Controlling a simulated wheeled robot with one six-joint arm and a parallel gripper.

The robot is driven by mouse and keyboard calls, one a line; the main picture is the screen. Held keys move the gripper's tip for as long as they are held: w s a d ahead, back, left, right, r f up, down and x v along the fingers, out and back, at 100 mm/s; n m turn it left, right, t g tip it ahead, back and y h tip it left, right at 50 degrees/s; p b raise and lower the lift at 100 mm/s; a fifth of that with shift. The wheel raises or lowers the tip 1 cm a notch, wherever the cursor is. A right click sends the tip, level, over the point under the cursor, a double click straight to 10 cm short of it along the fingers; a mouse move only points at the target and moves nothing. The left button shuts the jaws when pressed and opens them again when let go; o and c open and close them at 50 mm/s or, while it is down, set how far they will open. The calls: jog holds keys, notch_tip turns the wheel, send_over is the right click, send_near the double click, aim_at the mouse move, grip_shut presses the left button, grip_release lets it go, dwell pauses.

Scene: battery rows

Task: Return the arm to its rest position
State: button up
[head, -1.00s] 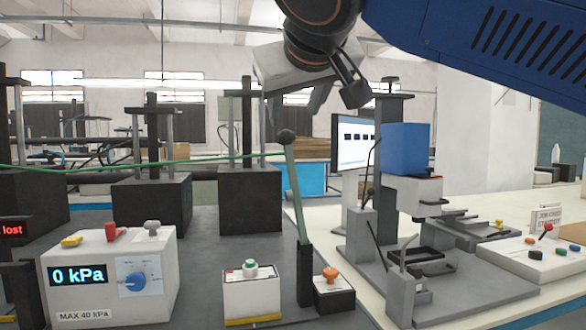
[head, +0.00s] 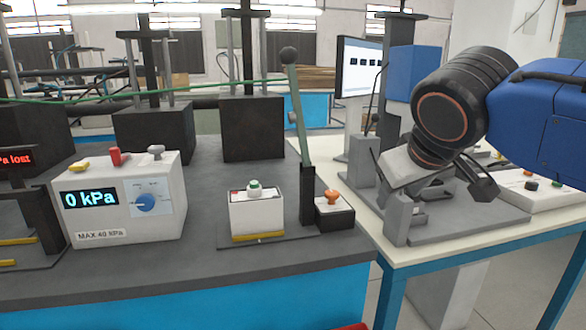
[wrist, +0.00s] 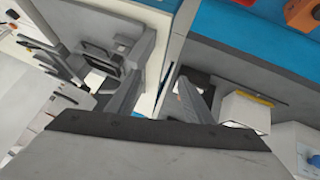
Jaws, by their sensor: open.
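My gripper (head: 440,192) hangs from the blue arm at the right of the head view, in front of the grey press fixture on the pale bench. Its jaws are apart. In the wrist view my gripper (wrist: 168,65) shows two grey fingers spread with nothing between them. The fingertips partly blend with the grey fixture in the head view, so I cannot tell their exact gap to it.
Left are the green-button box (head: 257,215) and the gauge box (head: 125,200) reading 0 kPa. The blue press head (head: 402,73) and control box (head: 535,190) stand near my arm.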

jog(key=s+d+f+m+g, duration=0.1)
jog(key=s+d+f, duration=0.2)
jog(key=f, duration=0.5)
jog(key=s+d+f+m+g, duration=0.1)
jog(key=s+d+f, duration=0.2)
jog(key=s+f, duration=0.2)
jog(key=s+d+f+m+g+y, duration=0.1)
jog(key=s+d+f, duration=0.2)
jog(key=f, duration=0.8)
jog(key=shift+s+f+m, duration=0.3)
jog(key=shift+s+f, duration=0.05)
jog(key=shift+s, duration=0.45)
